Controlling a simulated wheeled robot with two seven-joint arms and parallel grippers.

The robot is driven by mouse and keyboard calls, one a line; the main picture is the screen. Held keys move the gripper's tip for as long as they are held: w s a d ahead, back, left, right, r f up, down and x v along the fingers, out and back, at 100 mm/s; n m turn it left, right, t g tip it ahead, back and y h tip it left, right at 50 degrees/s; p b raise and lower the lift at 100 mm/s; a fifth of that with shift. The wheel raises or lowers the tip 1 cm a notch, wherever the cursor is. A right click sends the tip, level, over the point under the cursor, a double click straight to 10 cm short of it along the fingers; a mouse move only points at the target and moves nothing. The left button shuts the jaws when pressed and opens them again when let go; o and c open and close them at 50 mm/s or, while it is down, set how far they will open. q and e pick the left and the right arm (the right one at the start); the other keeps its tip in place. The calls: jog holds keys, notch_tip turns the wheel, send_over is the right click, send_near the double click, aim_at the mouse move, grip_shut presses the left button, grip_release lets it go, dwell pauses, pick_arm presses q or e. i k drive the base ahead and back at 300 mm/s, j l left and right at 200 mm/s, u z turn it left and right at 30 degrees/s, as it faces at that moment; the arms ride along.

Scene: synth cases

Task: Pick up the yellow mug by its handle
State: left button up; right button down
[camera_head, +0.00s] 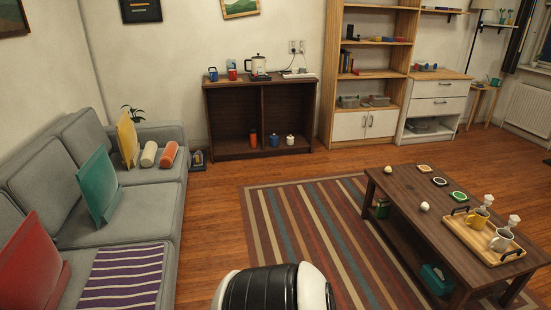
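A small yellow mug (477,218) stands in a wooden tray (462,238) on the dark coffee table (404,213) at the right. The mug is small in the picture, and I cannot tell clearly which way its handle points. A light grey or beige mug (501,240) stands in the same tray, nearer to me and to the right. Two small whitish items stand beside the mugs. Neither of my grippers is in view; a black and white part of my own body shows at the bottom centre, well away from the table.
The tray has dark raised handles. Coasters and small white balls lie on the table's far half. A teal box (437,279) sits on its lower shelf. The striped rug (300,225) is clear. A grey sofa (130,235) lines the left; a dark cabinet (232,115) stands behind.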

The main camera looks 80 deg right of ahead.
aim_at(478, 219)
jog(key=z, duration=4.25)
jog(key=i+j+z, duration=0.1)
jog(key=i+j, duration=0.15)
jog(key=i, duration=0.1)
